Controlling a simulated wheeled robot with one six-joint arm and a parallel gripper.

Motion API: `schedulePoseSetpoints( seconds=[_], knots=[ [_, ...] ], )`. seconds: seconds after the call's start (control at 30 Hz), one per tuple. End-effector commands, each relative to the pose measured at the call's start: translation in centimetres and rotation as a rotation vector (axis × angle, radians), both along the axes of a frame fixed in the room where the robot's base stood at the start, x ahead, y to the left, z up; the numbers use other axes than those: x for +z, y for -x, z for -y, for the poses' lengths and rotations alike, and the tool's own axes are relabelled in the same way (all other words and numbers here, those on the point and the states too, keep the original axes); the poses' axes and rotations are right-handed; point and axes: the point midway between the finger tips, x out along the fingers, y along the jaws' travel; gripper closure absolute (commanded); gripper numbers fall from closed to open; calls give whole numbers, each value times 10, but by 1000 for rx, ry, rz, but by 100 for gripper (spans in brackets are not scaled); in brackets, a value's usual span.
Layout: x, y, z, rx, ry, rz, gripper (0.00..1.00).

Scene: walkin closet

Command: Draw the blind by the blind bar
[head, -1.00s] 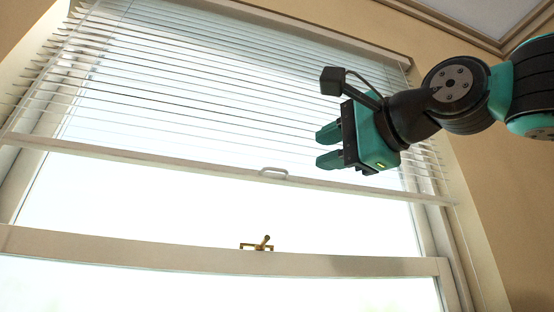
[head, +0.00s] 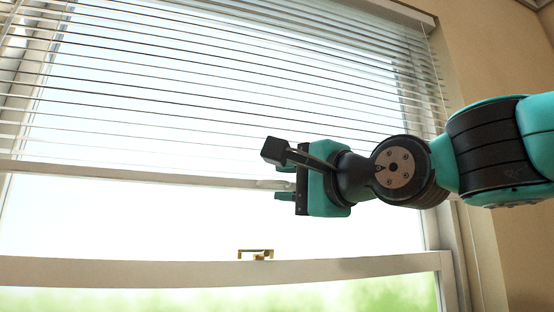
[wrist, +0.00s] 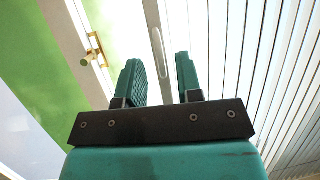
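The white slatted blind (head: 230,90) hangs over the upper part of the window. Its blind bar (head: 130,174) runs along the bottom edge, with a small pale handle (head: 270,184) on it. My gripper (head: 279,183) is level with the handle in the head view, one finger above and one below. In the wrist view my gripper (wrist: 158,70) is open, with the handle (wrist: 159,54) showing in the gap between the two teal fingers and the bar (wrist: 152,14) running behind it. I cannot tell whether the fingers touch the handle.
A brass window latch (head: 256,254) sits on the white sash rail (head: 120,271) below the bar; the latch also shows at the left of the wrist view (wrist: 94,50). The tan wall (head: 485,60) is on the right. Bare glass lies between bar and rail.

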Motion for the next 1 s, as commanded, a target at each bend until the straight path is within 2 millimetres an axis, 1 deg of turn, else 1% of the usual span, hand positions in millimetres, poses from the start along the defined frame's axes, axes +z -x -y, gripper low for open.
schedulePoseSetpoints(
  seconds=[0.03,0.2,0.57,0.6,0.67,0.7,0.9,1.0],
  knots=[
    [4,-7,-6,2,1,-2,67],
    [4,-19,-16,2,0,-1,67],
    [4,-23,-19,1,0,1,67],
    [4,-23,-19,1,0,1,76],
    [4,-23,-19,1,0,1,90],
    [4,-23,-19,1,0,1,99],
    [3,-22,-19,2,-1,0,100],
    [-2,-21,-23,8,0,1,100]
  ],
)
